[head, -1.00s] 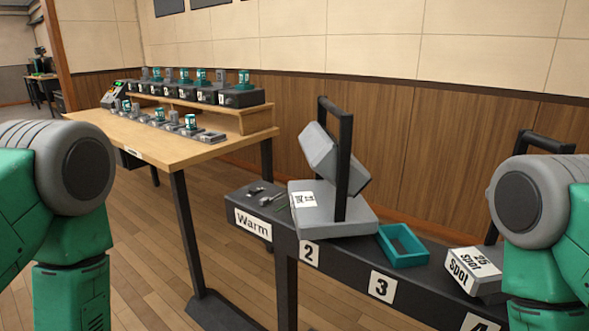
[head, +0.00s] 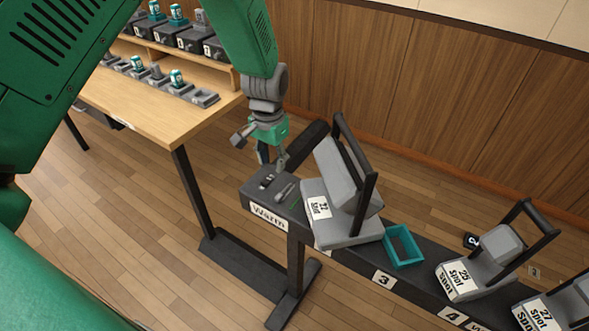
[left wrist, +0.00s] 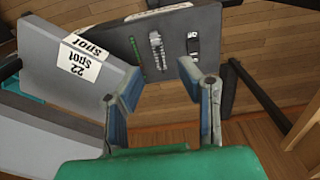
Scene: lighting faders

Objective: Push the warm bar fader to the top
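The black end panel labelled Warm (head: 267,216) is at the left end of the long dark bar. On its top are two small grey fittings (head: 284,192) and a thin green strip. In the left wrist view the panel's slotted fitting (left wrist: 157,48), the second fitting (left wrist: 193,42) and the green strip (left wrist: 136,53) show ahead of the fingers. I cannot tell which fitting is the fader knob. My left gripper (head: 271,163) is above the panel's far edge, fingers pointing down; the wrist view shows its two fingers (left wrist: 163,90) spread with nothing between them. My right gripper is out of view.
A grey block labelled 22 Spot (head: 340,225) with a black upright frame stands just right of the panel. A teal tray (head: 403,246) and more Spot units lie further right. A wooden table (head: 150,107) stands at left, with a floor gap between.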

